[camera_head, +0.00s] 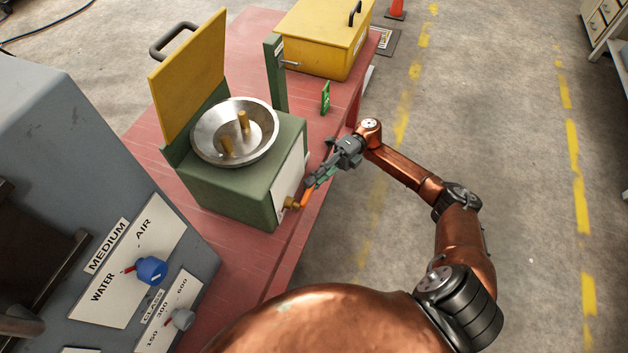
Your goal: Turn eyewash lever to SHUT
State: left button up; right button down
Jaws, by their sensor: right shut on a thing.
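The eyewash station is a green box (222,200) with a steel bowl (203,148) and two brass nozzles on top. A brass valve fitting (291,203) sticks out low on its right side, beside a pale panel (291,178). The orange eyewash lever (306,197) extends from the fitting up and to the right, toward my right gripper. My right gripper (316,181) is shut on the lever near its far end. Its fingers partly hide the lever. Any lettering on the panel is too small to read. My left gripper is not in view.
The station stands on a red bench (245,262) with a raised yellow lid (188,75) behind the bowl. A yellow box (318,38) and a small green sign (326,97) are farther back. A grey panel with knobs (152,270) stands at left. The floor at right is open.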

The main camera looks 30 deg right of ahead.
jog(key=c, duration=1.8)
grip_release()
jog(key=shift+c, duration=0.2)
jog(key=v, duration=0.7)
jog(key=shift+d, duration=0.25)
jog(key=shift+w+f, duration=0.1)
